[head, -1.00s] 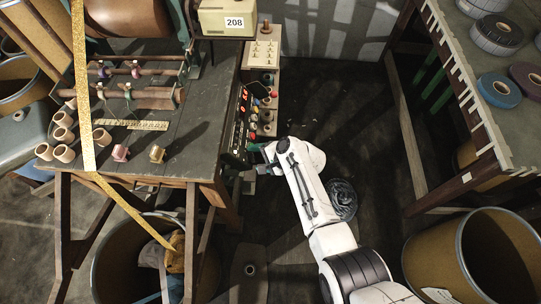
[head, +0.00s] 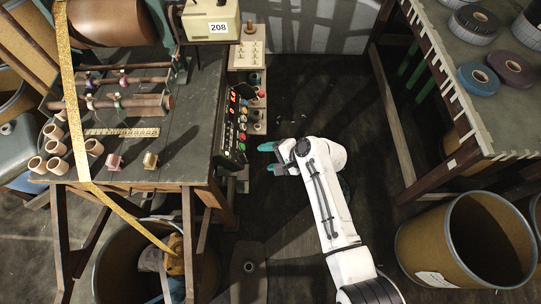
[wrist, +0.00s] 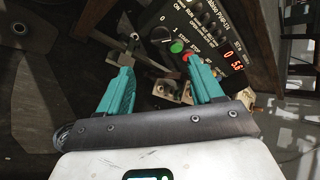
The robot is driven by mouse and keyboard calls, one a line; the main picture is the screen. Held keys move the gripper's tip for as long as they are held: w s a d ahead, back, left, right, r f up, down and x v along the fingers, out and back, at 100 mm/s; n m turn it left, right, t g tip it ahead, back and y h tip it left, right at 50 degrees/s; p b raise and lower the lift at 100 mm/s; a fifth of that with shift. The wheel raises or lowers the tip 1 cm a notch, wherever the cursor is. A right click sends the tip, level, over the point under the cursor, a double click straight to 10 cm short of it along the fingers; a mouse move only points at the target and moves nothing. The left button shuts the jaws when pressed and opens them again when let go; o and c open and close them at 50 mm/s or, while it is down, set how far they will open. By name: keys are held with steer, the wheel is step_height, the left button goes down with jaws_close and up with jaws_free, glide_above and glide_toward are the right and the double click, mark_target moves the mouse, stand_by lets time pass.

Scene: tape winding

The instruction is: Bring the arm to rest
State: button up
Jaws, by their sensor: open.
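My gripper (head: 268,158) is open, with its two teal fingers apart and nothing between them. In the head view it hangs over the dark floor, just right of the control panel (head: 236,122) on the workbench's right side. In the wrist view the gripper (wrist: 163,82) points toward the same panel (wrist: 202,32), which has a green button, a red button and a lit red display. The right finger overlaps the lower part of the panel in that view. I cannot tell the exact gap between the fingertips and the panel. My white arm reaches up from the lower right.
The workbench (head: 190,120) at left holds wooden rings, spools and a ruler. A yellow tape (head: 72,105) runs down past its edge. A table (head: 505,115) with tape rolls stands at right. Large bins (head: 415,250) stand at lower right and under the bench.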

stand_by(0.3)
steer(key=s+d+n+g+h, duration=0.2)
steer(key=s+d+n+h, duration=0.35)
steer(key=s+d, duration=1.1)
steer(key=s+d+r+n+h, duration=0.1)
steer(key=s+d+r, duration=0.3)
steer(key=s, duration=0.3)
steer(key=s+d+r+n+g+h, duration=0.1)
steer(key=s+d+r+n+h, duration=0.1)
steer(key=s+d+r, duration=0.3)
steer(key=s, duration=0.3)
steer(key=shift+d, duration=0.15)
